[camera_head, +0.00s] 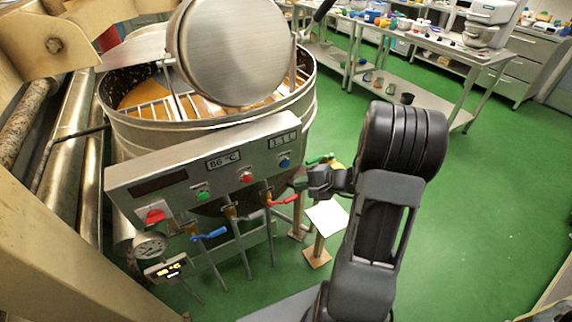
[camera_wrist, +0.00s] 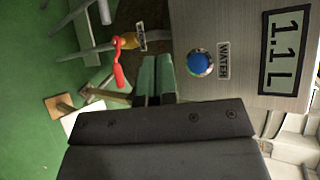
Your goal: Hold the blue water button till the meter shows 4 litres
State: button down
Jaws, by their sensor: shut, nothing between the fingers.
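The blue water button (camera_head: 284,162) is at the right end of the kettle's slanted control panel (camera_head: 130,182). In the wrist view the button (camera_wrist: 198,64) sits beside a WATER label, in a metal ring. The litre meter (camera_wrist: 285,48) reads 1.1 L there; its display also shows in the head view (camera_head: 283,141), too small to read surely. My gripper (camera_head: 306,184) is shut and empty, just below and right of the button in the head view. In the wrist view its green-grey fingers (camera_wrist: 155,72) lie beside the button, apart from it in the picture.
The panel also carries an 86 °C display (camera_head: 223,160), a green button (camera_head: 202,196), a red button (camera_head: 246,177) and a red knob (camera_head: 156,214). Below are valves with blue (camera_head: 209,235) and red (camera_head: 284,200) levers. The kettle (camera_head: 215,122) stands behind.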

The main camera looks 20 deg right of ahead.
aim_at(286, 164)
jog(key=shift+w+a+b, duration=0.15)
jog(key=shift+w, duration=1.25)
jog(key=shift+w+a+b, duration=0.15)
jog(key=shift+w, duration=1.25)
jog(key=shift+w, duration=0.15)
jog(key=shift+w+b, duration=0.3)
jog(key=shift+b, duration=0.1)
jog(key=shift+w+a, duration=0.1)
jog(key=shift+w, duration=0.35)
dwell(4.2)
